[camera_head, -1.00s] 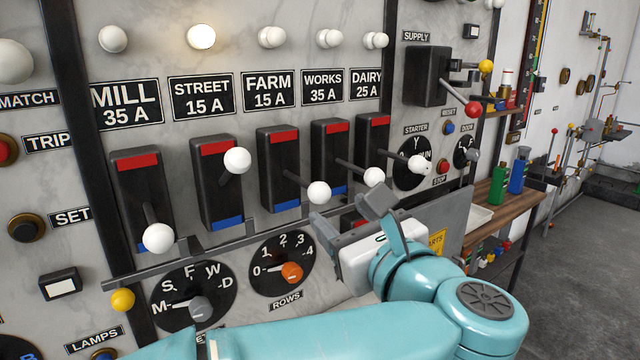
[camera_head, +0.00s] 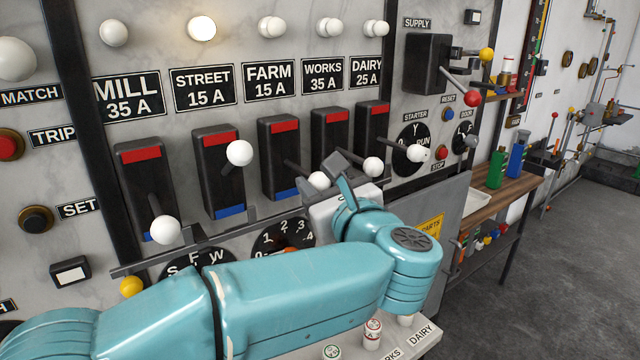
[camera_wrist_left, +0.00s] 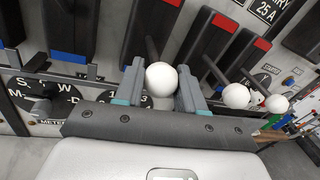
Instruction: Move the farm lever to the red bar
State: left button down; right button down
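The farm lever has a black housing (camera_head: 281,155) with a red bar (camera_head: 279,125) at its top and a blue bar (camera_head: 286,196) at its bottom. Its white ball knob (camera_head: 318,180) is down at the blue end. My left gripper (camera_head: 328,172) is at this knob, partly hiding its right side. In the left wrist view the knob (camera_wrist_left: 161,78) sits between the two grey fingers (camera_wrist_left: 160,68). The fingers look open, with very little room beside the ball; contact is hard to judge. My right gripper is not in view.
The street lever knob (camera_head: 239,153) is to the left, and the works lever knob (camera_head: 373,167) is close on the right. A grey rail (camera_head: 190,247) runs below the levers. The rows dial (camera_head: 275,241) is partly behind my left arm.

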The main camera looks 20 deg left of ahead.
pick_arm(q)
jog(key=shift+r+g+h+p, duration=0.4)
jog(key=shift+r+g+p, duration=0.1)
jog(key=shift+r+p, duration=0.35)
jog(key=r+p, duration=0.1)
jog(key=r+g+h+p, duration=0.1)
jog(key=r+h+p, duration=0.1)
jog(key=shift+w+a+r+n+g+p, duration=0.1)
jog(key=shift+w+a+n+g+p, duration=0.1)
jog(key=shift+a+n+g+p, duration=0.15)
jog(key=shift+w+a+r+p, duration=0.1)
jog(key=shift+w+r+p, duration=0.05)
jog(key=shift+r+p, duration=0.2)
jog(key=shift+w+a+r, duration=0.15)
jog(key=shift+a+r, duration=0.05)
jog(key=shift+r, duration=0.2)
jog(key=shift+w+a+r, duration=0.1)
jog(key=shift+a+r, duration=0.05)
jog(key=shift+r, duration=0.25)
jog(key=c, duration=0.7)
grip_release()
jog(key=shift+c, duration=0.2)
